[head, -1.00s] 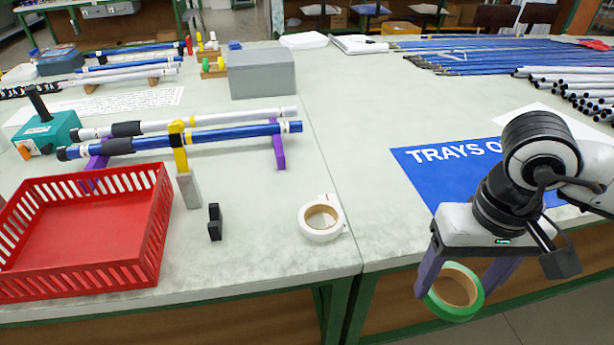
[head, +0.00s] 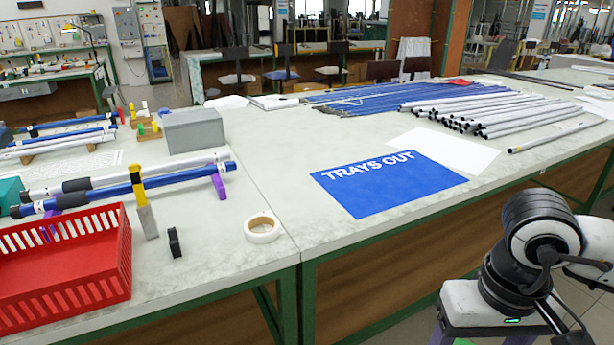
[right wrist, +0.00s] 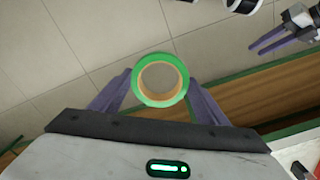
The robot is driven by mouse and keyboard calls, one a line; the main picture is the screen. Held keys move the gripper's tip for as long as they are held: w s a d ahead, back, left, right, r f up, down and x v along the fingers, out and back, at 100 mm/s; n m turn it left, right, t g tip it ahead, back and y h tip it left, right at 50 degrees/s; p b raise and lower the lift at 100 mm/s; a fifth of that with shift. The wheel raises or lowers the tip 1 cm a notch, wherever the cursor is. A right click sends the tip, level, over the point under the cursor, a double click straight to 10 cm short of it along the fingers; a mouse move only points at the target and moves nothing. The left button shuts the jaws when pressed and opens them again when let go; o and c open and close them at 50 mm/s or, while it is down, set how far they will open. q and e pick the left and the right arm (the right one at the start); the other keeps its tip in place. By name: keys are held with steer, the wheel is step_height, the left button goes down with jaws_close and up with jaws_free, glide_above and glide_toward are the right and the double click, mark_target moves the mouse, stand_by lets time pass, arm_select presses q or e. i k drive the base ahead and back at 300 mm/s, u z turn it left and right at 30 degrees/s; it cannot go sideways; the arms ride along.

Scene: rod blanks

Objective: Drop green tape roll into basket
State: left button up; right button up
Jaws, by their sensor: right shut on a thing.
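The green tape roll (right wrist: 161,80) is held between the purple fingers of my right gripper (right wrist: 160,92) in the right wrist view, with the floor below it. In the head view my right gripper is at the bottom right, off the table's front edge, its fingers mostly cut off by the frame; only a sliver of green shows there. The red basket (head: 123,255) stands on the table at the far left, partly cut off and looking empty. My left gripper (right wrist: 283,40) shows in the right wrist view at upper right, its purple fingers apart and empty.
Blue and white rods on purple stands (head: 218,187) lie behind the basket. A blue "TRAYS OUT" sheet (head: 385,190) lies on the right table.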

mark_target(68, 274)
steer(key=k, duration=0.3)
steer(key=u, duration=2.15)
steer(key=i, duration=0.3)
steer(key=z, duration=0.15)
